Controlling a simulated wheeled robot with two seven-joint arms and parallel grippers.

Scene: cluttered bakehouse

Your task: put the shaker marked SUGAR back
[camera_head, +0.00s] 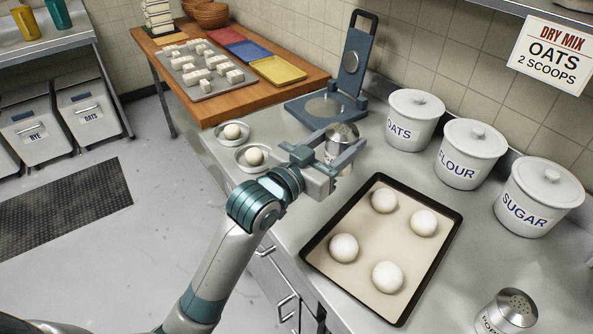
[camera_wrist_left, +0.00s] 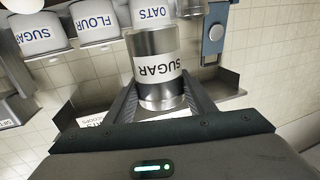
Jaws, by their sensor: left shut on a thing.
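My left gripper (camera_head: 340,152) is shut on a metal shaker (camera_head: 342,133) above the steel counter, between the blue press and the tray of dough. In the left wrist view the shaker (camera_wrist_left: 157,48) sits between the two fingers, and its white band reads SUGAR. The fingers cover part of it in the head view. Whether its base touches the counter cannot be told. A second shaker (camera_head: 508,312) with a perforated top stands at the bottom right of the head view; its label is mostly cut off. My right gripper is not in view.
Lidded canisters marked OATS (camera_head: 412,122), FLOUR (camera_head: 468,155) and SUGAR (camera_head: 537,197) line the wall. A dark-rimmed tray (camera_head: 312,252) with several dough balls fills the counter's middle. The blue press (camera_head: 353,60) stands behind. Two small bowls (camera_head: 240,162) sit at the counter's left edge.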

